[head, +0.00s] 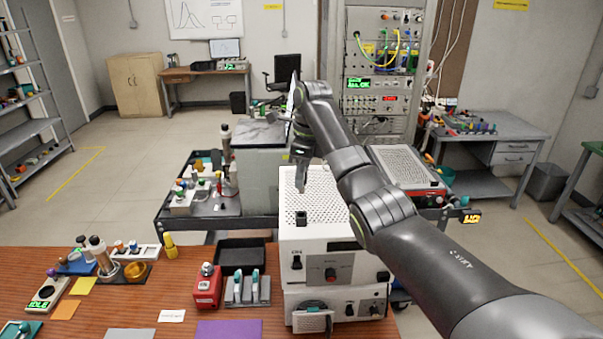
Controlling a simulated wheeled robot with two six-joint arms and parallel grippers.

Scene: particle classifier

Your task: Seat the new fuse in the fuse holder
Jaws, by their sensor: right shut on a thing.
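A white box-shaped instrument (316,248) with a perforated top stands at the right end of the wooden bench. A small dark square block (301,217), which looks like the fuse holder, sits near the front edge of its top. My right gripper (301,189) points down just above and behind this block in the picture, apart from it as far as I can tell. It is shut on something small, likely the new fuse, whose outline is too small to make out. My left gripper is not in view.
A black tray (242,251), a grey rack (247,291) with teal-topped items and a red device (207,288) stand left of the instrument. A second white unit (335,306) lies below it. A dark cart (195,222) stands behind. The bench's front middle holds flat mats.

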